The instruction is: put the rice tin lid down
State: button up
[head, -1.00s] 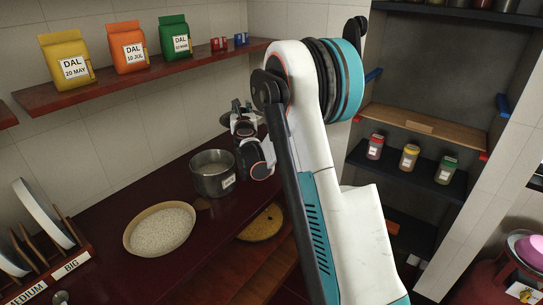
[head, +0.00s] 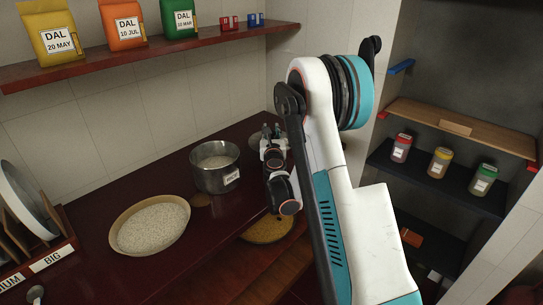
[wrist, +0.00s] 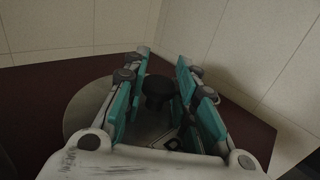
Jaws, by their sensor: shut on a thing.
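The rice tin lid (wrist: 85,112) is a grey disc with a dark knob (wrist: 158,90), seen in the wrist view. My gripper (wrist: 160,82) is shut on the knob, with its teal-padded fingers on either side. In the head view my gripper (head: 272,132) is at the far right end of the dark red counter, right of the open steel tin (head: 216,180). The tin has a white label and pale grains inside. The lid is low at the counter's back corner; I cannot tell whether it touches the surface. My fingers and wrist hide part of it.
A wide bowl of rice (head: 150,226) stands left of the tin on the counter (head: 105,205). Plates stand in a rack (head: 38,262) at the far left. A shelf (head: 150,48) with dal packets hangs above. A yellow dish (head: 268,230) sits below the counter edge.

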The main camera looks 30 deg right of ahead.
jog(key=shift+f+b, duration=1.25)
jog(key=shift+f, duration=2.65)
jog(key=shift+f, duration=0.1)
jog(key=o, duration=1.1)
